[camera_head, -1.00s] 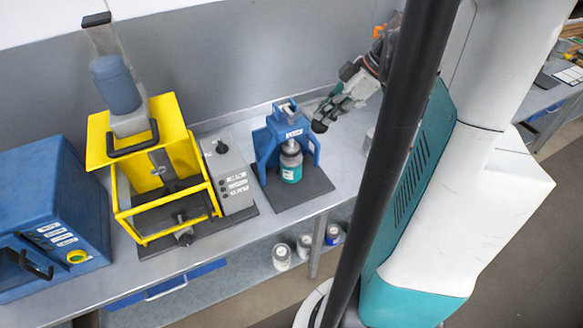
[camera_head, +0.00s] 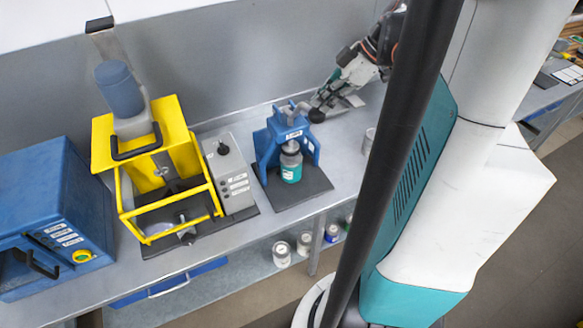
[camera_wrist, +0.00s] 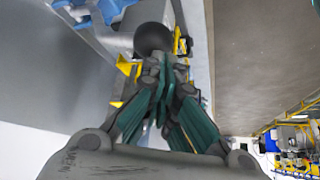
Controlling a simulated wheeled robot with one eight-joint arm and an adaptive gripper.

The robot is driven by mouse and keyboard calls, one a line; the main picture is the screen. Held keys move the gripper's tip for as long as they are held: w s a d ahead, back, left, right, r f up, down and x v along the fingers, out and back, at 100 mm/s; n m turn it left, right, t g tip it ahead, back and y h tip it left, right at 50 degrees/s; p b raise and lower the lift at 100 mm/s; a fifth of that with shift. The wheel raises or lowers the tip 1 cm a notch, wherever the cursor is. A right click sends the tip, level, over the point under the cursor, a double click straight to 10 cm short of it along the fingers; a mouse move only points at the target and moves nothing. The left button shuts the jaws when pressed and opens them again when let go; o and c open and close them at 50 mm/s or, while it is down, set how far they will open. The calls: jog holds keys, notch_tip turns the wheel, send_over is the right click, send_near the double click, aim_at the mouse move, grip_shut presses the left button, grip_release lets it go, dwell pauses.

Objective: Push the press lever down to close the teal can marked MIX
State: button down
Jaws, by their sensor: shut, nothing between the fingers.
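The blue press (camera_head: 269,147) stands on a dark base plate. A can with a teal label (camera_head: 291,173) stands upright under it; its marking is too small to read. The can's top is partly hidden by the press, so I cannot tell how its lid sits. The press lever ends in a black ball knob (camera_head: 316,115) at the press's upper right. The knob also shows in the wrist view (camera_wrist: 154,39). My gripper (camera_head: 319,103) is shut and empty, close beside the knob. In the wrist view its fingertips (camera_wrist: 160,65) overlap the knob's lower edge; contact is unclear.
A yellow-framed machine (camera_head: 160,170) and its grey control box (camera_head: 229,170) stand left of the press. A blue cabinet (camera_head: 50,215) is farther left. A grey container (camera_head: 369,140) stands right of the press. Several cans stand on the shelf below.

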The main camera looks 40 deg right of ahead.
notch_tip(320, 180, up, 6)
jog(key=p, duration=0.3)
jog(key=shift+r+p, duration=0.2)
jog(key=shift+p, duration=0.15)
dwell(0.3)
